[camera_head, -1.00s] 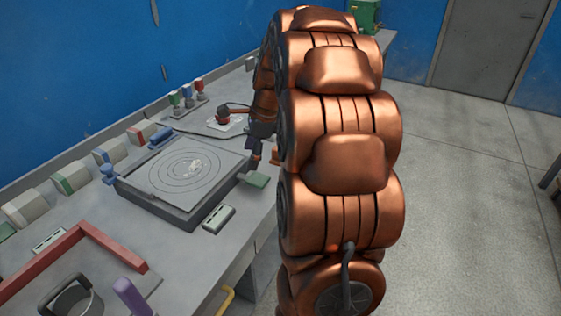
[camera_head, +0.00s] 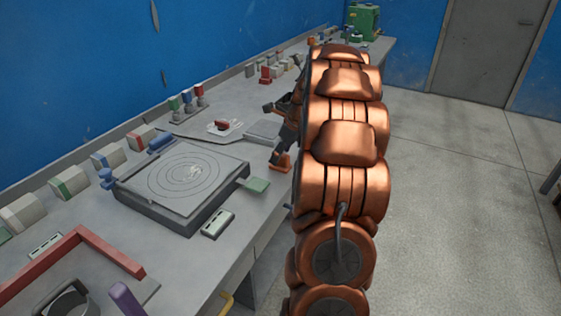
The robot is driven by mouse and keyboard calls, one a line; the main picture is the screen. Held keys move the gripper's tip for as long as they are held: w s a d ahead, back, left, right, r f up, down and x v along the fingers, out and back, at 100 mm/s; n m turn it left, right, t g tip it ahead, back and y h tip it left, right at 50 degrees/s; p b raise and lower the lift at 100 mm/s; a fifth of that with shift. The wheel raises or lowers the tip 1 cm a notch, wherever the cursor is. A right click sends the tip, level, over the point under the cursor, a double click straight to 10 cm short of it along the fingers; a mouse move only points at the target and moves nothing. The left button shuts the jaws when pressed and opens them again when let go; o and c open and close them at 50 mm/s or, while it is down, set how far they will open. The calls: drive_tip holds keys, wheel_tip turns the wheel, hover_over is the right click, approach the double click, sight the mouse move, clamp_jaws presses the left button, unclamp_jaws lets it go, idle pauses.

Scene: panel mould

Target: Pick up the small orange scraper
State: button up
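A small orange piece (camera_head: 281,164), which looks like the scraper, is at the right edge of the bench, just beyond the green-grey pad. My copper arm stands to its right. My dark gripper (camera_head: 273,132) is just above and beside the orange piece, partly hidden by the arm. Its two dark finger parts look spread apart, one high at the left and one low near the orange piece. I see nothing held between them. I cannot tell whether the lower finger touches the orange piece.
A square plate with rings (camera_head: 125,190) lies on the grey bench. A green-grey pad (camera_head: 255,185) juts from its right corner. A red piece (camera_head: 221,126) lies on a white patch behind it. Small blocks and bottles line the wall.

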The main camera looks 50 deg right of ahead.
drive_tip(key=x, duration=0.3)
drive_tip(key=shift+d+f, duration=0.1)
drive_tip(key=shift+f, duration=0.15)
drive_tip(key=shift+c, duration=0.3)
drive_tip(key=c, duration=1.2)
drive_tip(key=shift+r, duration=0.15)
drive_tip(key=shift+r, duration=1.7)
drive_tip(key=s+a, duration=0.1)
drive_tip(key=s, duration=0.4)
drive_tip(key=s+a+r+b, duration=0.1)
drive_tip(key=s+a, duration=0.1)
drive_tip(key=s, duration=0.3)
drive_tip(key=s+a+b, duration=0.1)
drive_tip(key=s, duration=0.4)
drive_tip(key=shift+s+a+r, duration=0.1)
drive_tip(key=shift+a+r, duration=0.1)
drive_tip(key=shift+a, duration=0.2)
